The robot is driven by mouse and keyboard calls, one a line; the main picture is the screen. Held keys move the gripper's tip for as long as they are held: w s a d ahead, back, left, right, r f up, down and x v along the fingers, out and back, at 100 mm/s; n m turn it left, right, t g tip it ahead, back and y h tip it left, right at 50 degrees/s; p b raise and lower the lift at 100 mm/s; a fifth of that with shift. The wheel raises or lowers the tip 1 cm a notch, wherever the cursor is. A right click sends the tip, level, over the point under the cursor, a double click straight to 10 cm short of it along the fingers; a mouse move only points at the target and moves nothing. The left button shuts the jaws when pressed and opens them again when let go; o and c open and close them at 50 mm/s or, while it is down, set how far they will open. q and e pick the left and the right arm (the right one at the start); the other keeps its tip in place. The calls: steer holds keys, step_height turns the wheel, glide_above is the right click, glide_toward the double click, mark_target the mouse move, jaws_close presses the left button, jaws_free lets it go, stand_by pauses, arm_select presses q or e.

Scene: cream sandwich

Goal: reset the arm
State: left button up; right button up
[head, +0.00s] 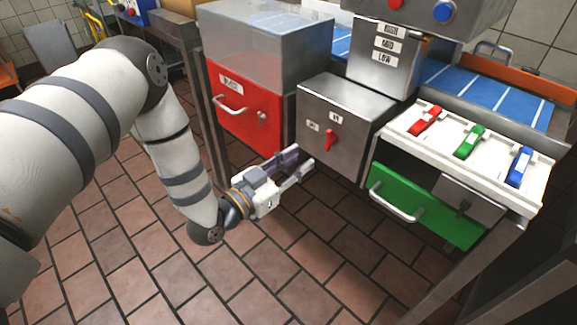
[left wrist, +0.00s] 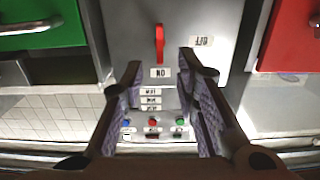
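My left gripper (head: 303,160) is in front of the grey metal switch box (head: 370,103), low and apart from it. Its two fingers are spread with nothing between them, as the left wrist view (left wrist: 163,80) also shows. The red switch lever (head: 330,140) is on the box front, near the ON and OFF labels. In the left wrist view the lever (left wrist: 159,43) appears beyond the fingertips, and the picture is upside down. My left arm is extended from the left and bends down at the elbow. My right gripper is not in view.
A red drawer (head: 262,118) is left of the box. A green drawer (head: 425,205) with a pale handle is on the right, under a white panel (head: 395,130) with red, green and blue levers. A blue conveyor (head: 480,90) runs behind. The tiled floor (head: 130,270) is clear.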

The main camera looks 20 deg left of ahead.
arm_select(q)
steer(key=v, duration=0.3)
steer(key=shift+s+a, duration=0.15)
steer(key=shift+s, duration=0.2)
steer(key=s+d+f+n+g+y+p, duration=0.25)
steer(key=s+f+g, duration=0.75)
steer(key=s+f, duration=0.55)
steer(key=s+a+n+g+y, duration=0.1)
steer(key=s+g, duration=0.3)
steer(key=s, duration=0.8)
steer(key=s+a+r+n+g+y, duration=0.1)
steer(key=s+g, duration=0.4)
steer(key=s, duration=0.8)
steer(key=shift+a+r+y, duration=0.25)
steer(key=shift+a+y, duration=0.55)
steer(key=shift+y, duration=0.05)
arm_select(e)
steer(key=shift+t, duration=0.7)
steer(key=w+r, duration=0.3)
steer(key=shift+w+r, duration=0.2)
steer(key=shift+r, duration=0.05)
arm_select(q)
steer(key=shift+s, duration=0.15)
